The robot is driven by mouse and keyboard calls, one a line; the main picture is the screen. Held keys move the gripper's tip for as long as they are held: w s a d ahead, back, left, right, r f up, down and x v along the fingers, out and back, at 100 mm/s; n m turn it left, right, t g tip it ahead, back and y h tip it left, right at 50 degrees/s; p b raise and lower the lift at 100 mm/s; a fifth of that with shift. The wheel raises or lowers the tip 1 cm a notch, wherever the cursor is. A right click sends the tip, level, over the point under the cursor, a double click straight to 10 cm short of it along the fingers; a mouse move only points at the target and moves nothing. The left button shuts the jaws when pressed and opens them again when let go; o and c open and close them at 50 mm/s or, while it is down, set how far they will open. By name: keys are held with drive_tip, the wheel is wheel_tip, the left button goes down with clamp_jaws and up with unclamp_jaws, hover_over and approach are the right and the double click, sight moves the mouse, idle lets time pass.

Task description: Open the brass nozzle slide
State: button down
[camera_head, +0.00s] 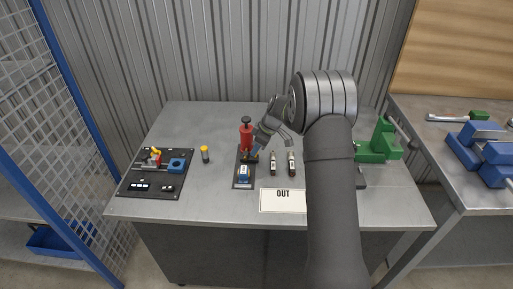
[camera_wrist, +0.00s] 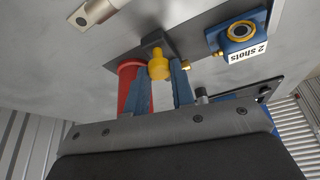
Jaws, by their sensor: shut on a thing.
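The brass nozzle slide (camera_wrist: 158,66) shows as a yellow-gold knob below a dark block in the wrist view. The blue fingers of my gripper (camera_wrist: 162,92) are shut on it, one on each side. In the head view my gripper (camera_head: 251,155) reaches down to the dark plate (camera_head: 238,183), just right of the red cylinder (camera_head: 246,138) with its black top. The red cylinder also stands close beside one finger in the wrist view (camera_wrist: 131,78). In the head view the fingers mostly hide the slide. How far the slide is open cannot be told.
A blue block (camera_wrist: 240,32) labelled "2 shots" sits on the same plate. A green machine (camera_head: 378,147) is right.

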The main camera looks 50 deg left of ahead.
drive_tip(key=shift+s+d, duration=0.1)
drive_tip(key=c, duration=1.2)
unclamp_jaws()
drive_tip(key=v, duration=1.7)
drive_tip(key=shift+r, duration=0.2)
drive_tip(key=shift+f, duration=0.1)
drive_tip(key=x, duration=1.7)
drive_tip(key=shift+f, duration=0.1)
